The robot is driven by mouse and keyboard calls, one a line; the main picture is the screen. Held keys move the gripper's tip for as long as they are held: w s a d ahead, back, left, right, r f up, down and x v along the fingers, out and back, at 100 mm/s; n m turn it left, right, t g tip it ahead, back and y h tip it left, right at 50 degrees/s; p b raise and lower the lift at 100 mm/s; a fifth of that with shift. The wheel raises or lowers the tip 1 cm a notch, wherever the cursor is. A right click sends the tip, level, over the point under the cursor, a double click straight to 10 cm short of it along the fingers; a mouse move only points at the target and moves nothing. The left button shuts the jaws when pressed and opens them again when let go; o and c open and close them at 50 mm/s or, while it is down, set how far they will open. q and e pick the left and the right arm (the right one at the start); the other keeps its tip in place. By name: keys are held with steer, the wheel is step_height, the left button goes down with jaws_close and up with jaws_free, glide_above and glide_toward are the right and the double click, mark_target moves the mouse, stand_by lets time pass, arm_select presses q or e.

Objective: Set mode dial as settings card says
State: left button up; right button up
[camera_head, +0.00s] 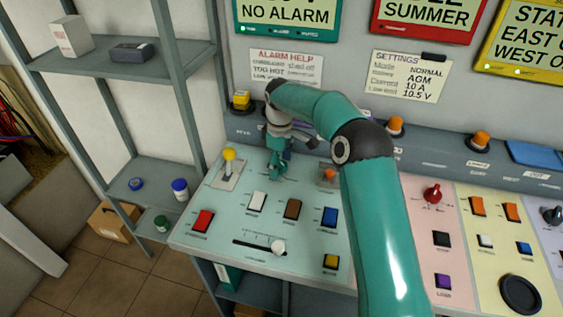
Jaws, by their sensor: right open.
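The settings card (408,77) hangs on the back wall; its Mode line reads NORMAL, with AGM, 10 A and 10.5 V below. My right arm reaches over the pale green panel (215,205). Its gripper (278,168) points down at the back of this panel, between a yellow-topped lever (229,158) and a small orange-topped control (329,175). It is open, with nothing visible in it. I cannot make out a mode dial; the gripper covers the spot beneath it, and the panel labels are too small to read. My left gripper is not in view.
The panel has red (203,221), white, brown and blue (330,216) switches and a white-knobbed slider (278,246). A red knob (432,193) stands on the pink panel to the right. Grey shelves (130,66) stand at the left.

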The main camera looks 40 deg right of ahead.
steer(key=shift+c, duration=0.2)
steer(key=c, duration=1.1)
steer(key=shift+d, duration=0.15)
steer(key=shift+m, duration=0.3)
steer(key=m+p, duration=0.1)
steer(key=m, duration=0.2)
steer(key=shift+r+m, duration=0.1)
steer(key=shift+m, duration=0.2)
steer(key=shift+a+m, duration=0.2)
steer(key=shift+m, duration=2)
